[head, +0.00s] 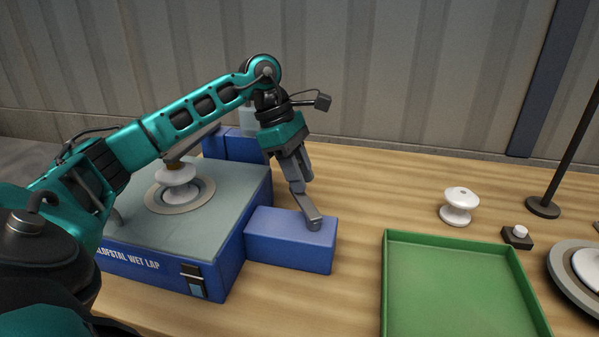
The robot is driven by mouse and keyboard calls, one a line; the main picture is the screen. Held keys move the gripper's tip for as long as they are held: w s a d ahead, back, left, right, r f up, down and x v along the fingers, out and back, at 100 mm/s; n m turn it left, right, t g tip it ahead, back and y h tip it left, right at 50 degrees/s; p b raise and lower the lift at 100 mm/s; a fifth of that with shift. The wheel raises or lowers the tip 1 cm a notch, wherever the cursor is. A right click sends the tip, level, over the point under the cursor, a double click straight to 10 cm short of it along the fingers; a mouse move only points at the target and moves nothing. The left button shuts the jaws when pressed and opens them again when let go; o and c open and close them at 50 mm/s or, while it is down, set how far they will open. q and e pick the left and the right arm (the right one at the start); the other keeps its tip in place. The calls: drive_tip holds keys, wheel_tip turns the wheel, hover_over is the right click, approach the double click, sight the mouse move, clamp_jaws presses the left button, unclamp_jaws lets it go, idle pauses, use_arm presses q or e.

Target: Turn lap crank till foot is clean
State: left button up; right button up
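The blue wet lap (225,265) stands at the left with a round grey plate (207,194) on top. A white insulator (177,186) stands on the plate under an overhead arm; its foot is hidden. A lower blue box (289,244) adjoins the lap's right side. A grey bar, seemingly the crank (309,210), runs back from the top of this box. My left gripper (298,182) points down with its fingertips at the bar's far end. They seem to touch it, but I cannot tell whether they are closed around it. My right gripper is not in view.
A green tray (388,285) lies empty at the front right. Another white insulator (460,205), a small black block with a white knob (518,236), a dark stand (543,206) and a round grey dish (562,285) are on the right. Wood between box and tray is clear.

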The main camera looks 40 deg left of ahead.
use_arm(q)
clamp_jaws()
drive_tip(key=shift+s, duration=0.1)
idle(0.4)
